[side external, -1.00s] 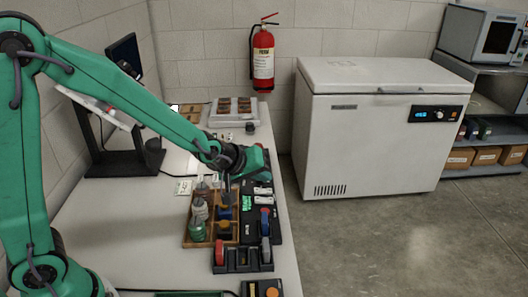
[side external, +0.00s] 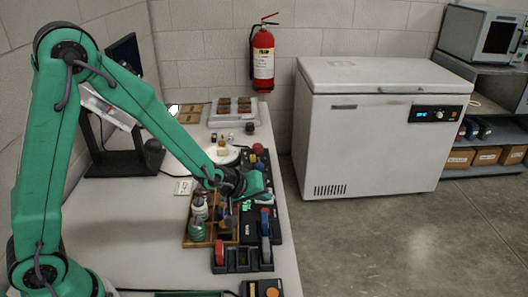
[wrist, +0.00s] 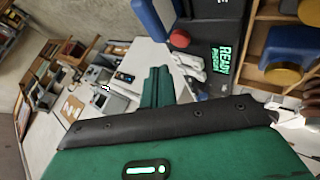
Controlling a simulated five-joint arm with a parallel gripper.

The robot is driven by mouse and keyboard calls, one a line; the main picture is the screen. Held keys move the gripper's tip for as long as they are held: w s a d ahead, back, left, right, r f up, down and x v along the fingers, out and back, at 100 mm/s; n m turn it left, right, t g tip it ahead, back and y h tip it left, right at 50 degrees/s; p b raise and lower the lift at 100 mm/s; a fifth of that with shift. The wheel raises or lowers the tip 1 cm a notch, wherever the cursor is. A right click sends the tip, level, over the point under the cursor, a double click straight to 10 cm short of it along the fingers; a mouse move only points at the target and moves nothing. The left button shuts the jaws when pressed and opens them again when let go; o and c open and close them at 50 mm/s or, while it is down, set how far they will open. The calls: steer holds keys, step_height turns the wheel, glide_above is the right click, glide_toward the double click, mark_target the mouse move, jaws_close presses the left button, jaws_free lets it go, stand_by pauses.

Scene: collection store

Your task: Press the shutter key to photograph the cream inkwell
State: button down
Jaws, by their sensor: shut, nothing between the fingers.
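A small cream-yellow inkwell (side external: 222,146) stands on a round white disc (side external: 211,156) at the middle of the table. My gripper (side external: 229,206) is shut and empty, in front of the disc, over the area between the wooden tray and the black panel. Its green shut fingers (wrist: 157,75) also show in the wrist view. A red knob (side external: 258,148) is at the far end of the black panel, beyond my gripper. An orange button (side external: 272,292) sits on a dark box at the near edge. I cannot tell which is the shutter key.
A wooden tray (side external: 188,241) holds several bottles and a blue-topped piece. A dark rack (side external: 240,267) with red and blue items stands nearer. A black stand (side external: 125,170) is at the left. Bare table lies at the left front.

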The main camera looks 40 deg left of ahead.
steer(key=shift+f, duration=1.1)
steer(key=shift+a+f, duration=0.1)
steer(key=shift+f, duration=0.75)
stand_by(2.4)
steer(key=shift+r, duration=0.85)
steer(key=shift+r, duration=0.1)
steer(key=shift+r, duration=2.45)
